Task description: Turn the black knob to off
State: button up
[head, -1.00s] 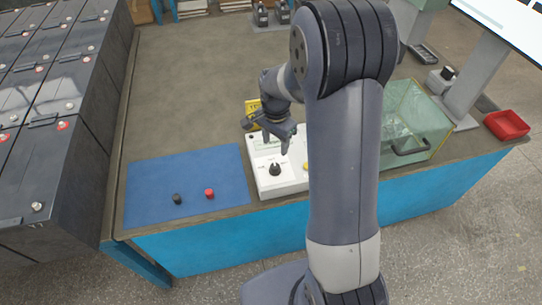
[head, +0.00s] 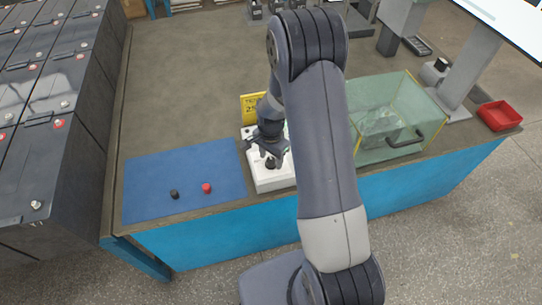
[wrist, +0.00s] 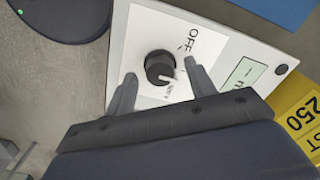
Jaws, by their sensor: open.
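The black knob (wrist: 159,68) sits on the face of a white box (wrist: 143,28) in the wrist view. A white pointer mark on the knob faces the lower right, away from the printed OFF label (wrist: 187,40). My gripper (wrist: 160,83) is open, with one finger on each side of the knob and a gap to both. I cannot tell how high the fingertips are above the box face. In the head view my gripper (head: 270,160) is over the white box (head: 270,182), and the knob shows small and dark (head: 270,163) beneath it.
A blue mat (head: 150,195) with a black cap (head: 174,194) and a red cap (head: 206,188) lies left of the box. A yellow sign (head: 251,106) stands behind it. A clear tank (head: 375,130) with a black handle stands to the right, partly behind my arm.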

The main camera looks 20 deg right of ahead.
jog(key=shift+c, duration=0.4)
jog(key=c, duration=0.9)
jog(key=shift+n+b, duration=0.3)
jog(key=shift+f+n+b, duration=0.15)
jog(key=shift+n+b, duration=0.6)
jog(key=shift+n, duration=0.15)
jog(key=n+b, duration=0.2)
jog(key=n, duration=0.1)
jog(key=shift+n, duration=0.3)
jog(key=n+b, duration=0.2)
jog(key=n, duration=0.3)
jog(key=shift+n, duration=0.4)
jog(key=shift+r, duration=0.2)
